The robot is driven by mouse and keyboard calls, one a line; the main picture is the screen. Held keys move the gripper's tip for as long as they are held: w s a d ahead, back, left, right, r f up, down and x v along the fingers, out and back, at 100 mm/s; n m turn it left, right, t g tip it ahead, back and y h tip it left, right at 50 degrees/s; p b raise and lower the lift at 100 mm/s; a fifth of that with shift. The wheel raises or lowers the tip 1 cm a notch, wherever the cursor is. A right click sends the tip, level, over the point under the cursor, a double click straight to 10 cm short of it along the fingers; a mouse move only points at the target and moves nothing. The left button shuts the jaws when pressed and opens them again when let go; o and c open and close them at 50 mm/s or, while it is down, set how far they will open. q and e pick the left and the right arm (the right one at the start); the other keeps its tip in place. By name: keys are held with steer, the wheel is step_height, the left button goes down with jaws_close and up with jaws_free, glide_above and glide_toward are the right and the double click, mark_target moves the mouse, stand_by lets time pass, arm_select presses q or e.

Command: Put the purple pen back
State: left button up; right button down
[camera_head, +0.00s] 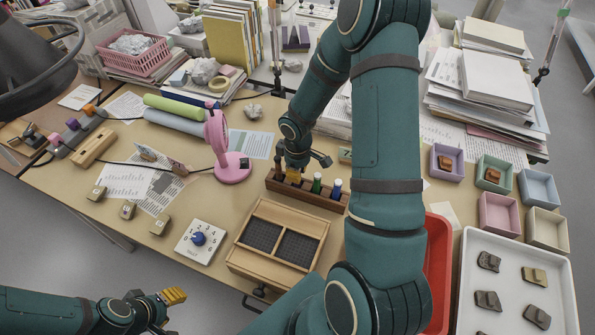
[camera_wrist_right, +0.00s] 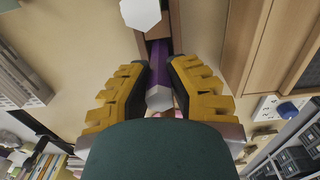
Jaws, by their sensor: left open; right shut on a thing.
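The purple pen (camera_wrist_right: 158,78) stands between the yellow fingers of my right gripper (camera_wrist_right: 159,98), which is shut on it. Its pale end faces the wrist camera. The dark wooden pen rack (camera_head: 320,200) holds a green pen (camera_head: 316,184) and a blue pen (camera_head: 336,188) upright. My right gripper (camera_head: 293,177) is at the rack's left end in the head view, where the purple pen is hidden. In the wrist view the pen lines up with the rack; I cannot tell how deep it sits. My left gripper (camera_head: 174,297) is open, low at the left, away from the rack.
A wooden tray with dark pads (camera_head: 278,243) lies just in front of the rack. A pink fan (camera_head: 232,168) stands to its left, and a white dial box (camera_head: 200,240) is nearer. My right arm covers the table right of the rack. Small coloured boxes (camera_head: 498,214) stand farther right.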

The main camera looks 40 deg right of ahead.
steer(key=shift+f+b, duration=0.5)
steer(key=shift+f, duration=0.05)
steer(key=c, duration=1)
jaws_free()
steer(key=shift+r, duration=0.2)
steer(key=shift+r+p, duration=0.25)
steer(key=shift+p, duration=0.2)
step_height(320, 180, up, 12)
steer(key=shift+a+r+p, duration=0.1)
steer(key=shift+p, duration=1.15)
steer(key=shift+s, duration=0.1)
